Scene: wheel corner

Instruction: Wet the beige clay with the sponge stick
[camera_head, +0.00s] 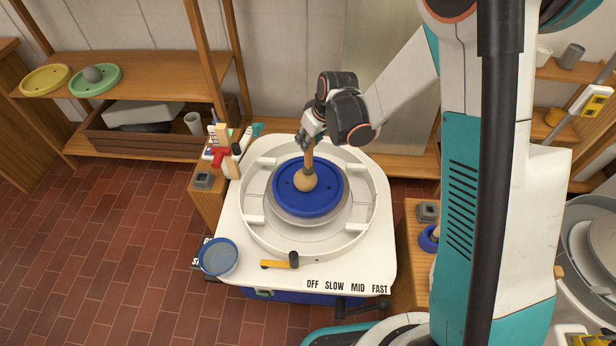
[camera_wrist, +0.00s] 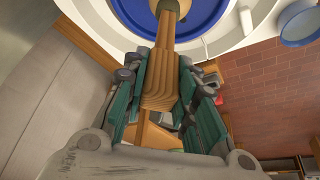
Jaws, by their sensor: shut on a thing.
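My gripper (camera_head: 310,132) is over the potter's wheel and shut on the wooden handle of the sponge stick (camera_head: 309,156). In the wrist view the wide handle (camera_wrist: 160,80) lies between both fingers (camera_wrist: 160,95) and narrows away from them. The stick points down, nearly upright. At its lower end a beige rounded lump (camera_head: 304,182) shows over the middle of the blue disc (camera_head: 328,200). I cannot tell how much of this lump is sponge and how much is the beige clay, or whether the two touch.
A white splash pan (camera_head: 262,234) rings the disc. A blue bowl (camera_head: 217,268) stands at the wheel table's front left corner, with a yellow-handled tool (camera_head: 278,264) beside it.

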